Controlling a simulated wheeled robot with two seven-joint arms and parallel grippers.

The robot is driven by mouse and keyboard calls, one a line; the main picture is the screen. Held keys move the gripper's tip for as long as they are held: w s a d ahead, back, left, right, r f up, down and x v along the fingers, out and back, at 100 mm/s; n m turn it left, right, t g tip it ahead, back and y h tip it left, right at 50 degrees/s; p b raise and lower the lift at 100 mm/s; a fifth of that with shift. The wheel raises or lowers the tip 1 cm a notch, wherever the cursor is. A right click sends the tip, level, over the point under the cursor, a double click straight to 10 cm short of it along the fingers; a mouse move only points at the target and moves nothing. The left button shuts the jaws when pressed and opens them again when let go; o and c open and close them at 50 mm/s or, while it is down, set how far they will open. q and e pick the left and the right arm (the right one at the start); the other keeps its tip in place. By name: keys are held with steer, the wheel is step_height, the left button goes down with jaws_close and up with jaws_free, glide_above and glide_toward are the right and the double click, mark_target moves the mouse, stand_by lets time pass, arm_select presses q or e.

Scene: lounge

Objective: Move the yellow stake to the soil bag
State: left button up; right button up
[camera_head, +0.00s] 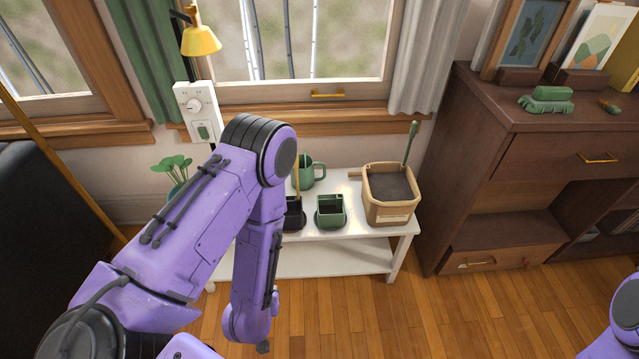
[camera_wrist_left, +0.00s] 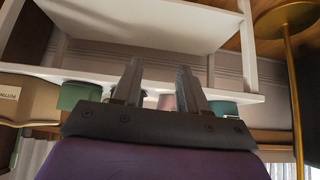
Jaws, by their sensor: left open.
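A thin yellow stake (camera_head: 297,176) stands upright in a small black pot (camera_head: 293,215) on the white side table; my left arm partly covers both. The soil bag (camera_head: 388,208), a tan open-topped container with dark soil and a green stake (camera_head: 410,142) in it, stands on the table's right end. The wrist view shows its labelled side at the left (camera_wrist_left: 22,98). My left gripper (camera_wrist_left: 160,78) is open and empty, with its fingers pointing at the table, which appears upside down there. The head view does not clearly show its fingers.
A green square pot (camera_head: 330,212) stands between black pot and soil bag. A green mug (camera_head: 313,170) is behind, and a leafy plant (camera_head: 172,168) at the left. A brown cabinet (camera_head: 500,150) stands to the right. A brass pole (camera_wrist_left: 292,90) rises beside the table.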

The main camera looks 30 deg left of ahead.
arm_select(q)
steer(key=w+a+r+t+y, duration=0.2)
steer(key=w+r+t+y, duration=0.55)
steer(key=w+r, duration=1.35)
steer(key=shift+t+h, duration=0.55)
steer(key=shift+h, duration=0.4)
steer(key=shift+f+b+x, duration=0.2)
steer(key=shift+b+x, duration=0.1)
steer(key=shift+x, duration=1.25)
steer(key=shift+f+b+x, duration=0.15)
steer(key=shift+b+x, duration=0.2)
steer(key=shift+x, duration=1.25)
steer(key=shift+f+b+x, duration=0.2)
steer(key=shift+b+x, duration=0.1)
steer(key=shift+x, duration=1.25)
steer(key=shift+c, duration=0.3)
jaws_close()
steer(key=shift+r, duration=0.1)
